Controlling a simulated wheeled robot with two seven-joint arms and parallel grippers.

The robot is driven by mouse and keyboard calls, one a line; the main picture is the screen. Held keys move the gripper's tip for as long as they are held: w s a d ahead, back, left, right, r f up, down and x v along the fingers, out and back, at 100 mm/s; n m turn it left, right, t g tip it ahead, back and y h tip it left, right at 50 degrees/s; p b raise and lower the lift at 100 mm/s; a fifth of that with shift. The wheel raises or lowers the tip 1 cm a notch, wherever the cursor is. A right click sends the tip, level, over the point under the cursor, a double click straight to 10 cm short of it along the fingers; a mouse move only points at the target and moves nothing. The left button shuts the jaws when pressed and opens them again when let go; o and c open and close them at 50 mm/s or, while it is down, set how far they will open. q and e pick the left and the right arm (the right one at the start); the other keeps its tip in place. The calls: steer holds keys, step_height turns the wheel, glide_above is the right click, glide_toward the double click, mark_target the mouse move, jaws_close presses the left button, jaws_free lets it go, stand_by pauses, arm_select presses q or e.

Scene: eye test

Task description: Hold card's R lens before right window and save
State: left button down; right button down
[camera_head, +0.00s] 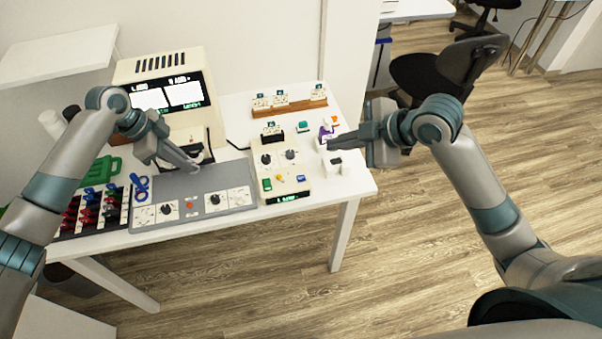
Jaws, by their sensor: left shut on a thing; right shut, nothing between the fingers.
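The beige eye-test machine (190,62) stands at the back left of the table. Its dark front has two lit white windows, a left window (150,99) and a right window (184,94). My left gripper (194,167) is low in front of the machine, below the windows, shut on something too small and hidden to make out. Small white cards with dark tags stand on a wooden rack (290,109); another card (272,129) stands in a black holder on the beige control box. Their lettering is unreadable. My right gripper (331,143) is shut and empty above the table's right end.
A grey panel (237,184) with dials lies at the front. The beige control box (291,182) has knobs, coloured buttons and a green display. A dark tray (92,211) of coloured pieces is at left. White boxes (333,165) are under my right gripper.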

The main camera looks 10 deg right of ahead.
arm_select(q)
steer(key=shift+s+r+p, duration=1.7)
steer(key=shift+r+p, duration=0.05)
steer(key=shift+p, duration=0.8)
